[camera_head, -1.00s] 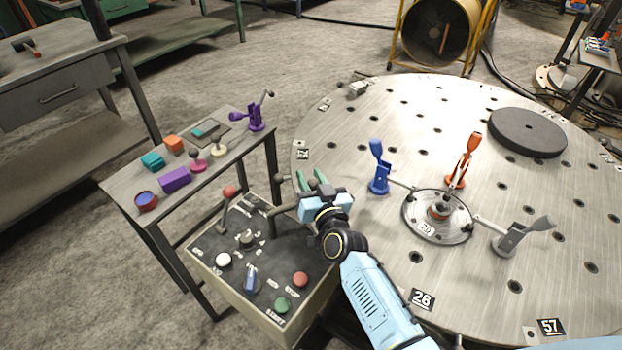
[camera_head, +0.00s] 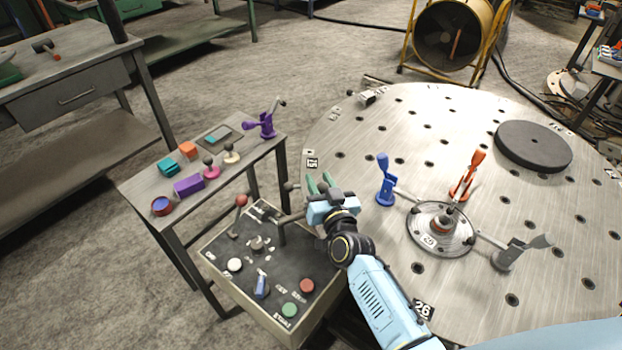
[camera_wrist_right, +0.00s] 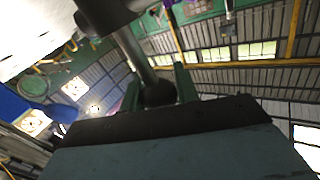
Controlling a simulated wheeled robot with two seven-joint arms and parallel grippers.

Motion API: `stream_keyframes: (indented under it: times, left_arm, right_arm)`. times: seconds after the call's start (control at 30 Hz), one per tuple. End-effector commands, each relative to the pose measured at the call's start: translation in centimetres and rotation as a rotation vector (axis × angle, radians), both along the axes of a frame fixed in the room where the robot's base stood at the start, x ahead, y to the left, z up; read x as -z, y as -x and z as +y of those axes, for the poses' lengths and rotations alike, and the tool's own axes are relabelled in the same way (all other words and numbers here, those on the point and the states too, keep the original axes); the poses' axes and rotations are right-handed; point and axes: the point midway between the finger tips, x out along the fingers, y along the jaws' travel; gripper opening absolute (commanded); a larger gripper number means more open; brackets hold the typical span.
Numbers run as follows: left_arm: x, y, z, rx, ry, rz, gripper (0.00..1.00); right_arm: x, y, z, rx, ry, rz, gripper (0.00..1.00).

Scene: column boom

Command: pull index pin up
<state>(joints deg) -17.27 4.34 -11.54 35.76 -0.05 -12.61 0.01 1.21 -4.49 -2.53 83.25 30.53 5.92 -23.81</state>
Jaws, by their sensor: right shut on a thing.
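My right gripper (camera_head: 318,184) is at the left rim of the round steel table (camera_head: 350,230), beside the control box. In the right wrist view its green fingers (camera_wrist_right: 161,88) are closed around a dark ball knob (camera_wrist_right: 158,94). A grey rod (camera_wrist_right: 133,50) runs from that knob to a dark cylinder (camera_wrist_right: 105,12). In the head view the gripper hides most of the part it holds. A dark rod end (camera_head: 290,187) and a dark bar (camera_head: 282,232) show left of it. I cannot tell which piece is the index pin. My left gripper is not in view.
The control box (camera_head: 222,276) with levers and buttons stands just left of my right arm. A side table (camera_head: 140,187) with small coloured parts is behind it.

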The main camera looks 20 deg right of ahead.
Motion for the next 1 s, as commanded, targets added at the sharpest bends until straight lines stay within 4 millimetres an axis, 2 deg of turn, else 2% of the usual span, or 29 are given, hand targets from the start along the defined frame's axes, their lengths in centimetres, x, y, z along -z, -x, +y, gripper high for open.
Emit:
stream_keyframes:
  times: [0.07,0.23,0.27,0.4,0.77,0.87,1.0]
  left_arm:
    - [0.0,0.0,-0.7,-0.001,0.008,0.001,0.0]
    - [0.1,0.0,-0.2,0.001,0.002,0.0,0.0]
    - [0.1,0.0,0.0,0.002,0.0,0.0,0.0]
    - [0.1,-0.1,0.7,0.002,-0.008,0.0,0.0]
    - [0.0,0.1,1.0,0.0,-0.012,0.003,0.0]
    - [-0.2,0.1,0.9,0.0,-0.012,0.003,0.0]
    - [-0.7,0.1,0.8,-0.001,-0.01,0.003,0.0]
  right_arm:
    - [-0.5,-0.1,-0.1,0.002,-0.001,-0.012,0.0]
    - [-0.6,-0.2,-0.1,0.003,-0.001,-0.016,0.0]
    - [-0.6,-0.2,-0.1,0.003,-0.001,-0.017,0.34]
    - [-0.5,-0.2,0.0,0.002,-0.001,-0.014,0.52]
    - [-0.3,0.4,0.0,0.001,-0.001,-0.009,0.52]
    - [-0.3,1.5,0.0,0.0,-0.002,-0.007,0.52]
    - [-0.3,4.3,0.0,0.0,0.0,-0.006,0.52]
